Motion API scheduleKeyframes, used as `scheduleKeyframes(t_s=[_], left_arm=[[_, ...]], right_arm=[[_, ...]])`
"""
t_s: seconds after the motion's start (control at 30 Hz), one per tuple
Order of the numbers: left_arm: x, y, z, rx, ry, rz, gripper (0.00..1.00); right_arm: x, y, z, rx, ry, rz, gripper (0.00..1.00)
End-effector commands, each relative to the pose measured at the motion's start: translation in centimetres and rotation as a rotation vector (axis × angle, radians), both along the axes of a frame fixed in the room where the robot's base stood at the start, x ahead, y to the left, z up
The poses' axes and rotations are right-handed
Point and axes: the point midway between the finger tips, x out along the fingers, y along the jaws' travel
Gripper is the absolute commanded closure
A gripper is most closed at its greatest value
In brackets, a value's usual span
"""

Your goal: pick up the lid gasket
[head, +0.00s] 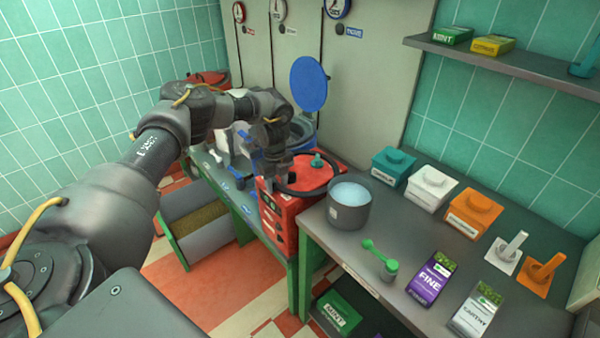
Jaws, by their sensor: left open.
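A dark ring that looks like the lid gasket (300,193) lies on top of the red box-shaped unit (283,214), around a small teal knob (318,161). My left gripper (268,176) points down at the left edge of the red unit, close beside the ring's left side. It is open. The fingertips are small and dark here, so I cannot tell whether they touch the ring. My arm hides part of what is behind it. My right gripper is not in view.
A grey pot (349,211) of pale blue liquid stands just right of the red unit. A green scoop (381,258), a purple packet (432,277) and teal, white and orange boxes (473,212) share the counter. A blue round lid (309,83) stands raised behind.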

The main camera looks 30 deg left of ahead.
Motion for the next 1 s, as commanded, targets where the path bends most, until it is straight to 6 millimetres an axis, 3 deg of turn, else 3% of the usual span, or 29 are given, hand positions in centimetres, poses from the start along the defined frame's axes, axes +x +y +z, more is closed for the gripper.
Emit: scheduleKeyframes(t_s=[0.1,0.37,0.77,0.9,1.0], left_arm=[[0.0,0.0,0.0,0.0,0.0,0.0,0.59],[0.0,0.0,0.1,0.0,-0.001,0.0,0.93],[0.1,0.0,1.0,-0.002,-0.004,0.0,0.94],[0.2,-0.1,2.9,-0.003,-0.007,-0.001,0.94],[-1.5,0.5,4.9,-0.005,-0.005,-0.002,0.94]], right_arm=[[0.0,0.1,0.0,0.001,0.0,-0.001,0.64],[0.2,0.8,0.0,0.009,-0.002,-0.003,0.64],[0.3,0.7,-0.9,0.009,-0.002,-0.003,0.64],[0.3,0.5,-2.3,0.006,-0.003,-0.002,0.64],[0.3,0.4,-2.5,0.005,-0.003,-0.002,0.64]])
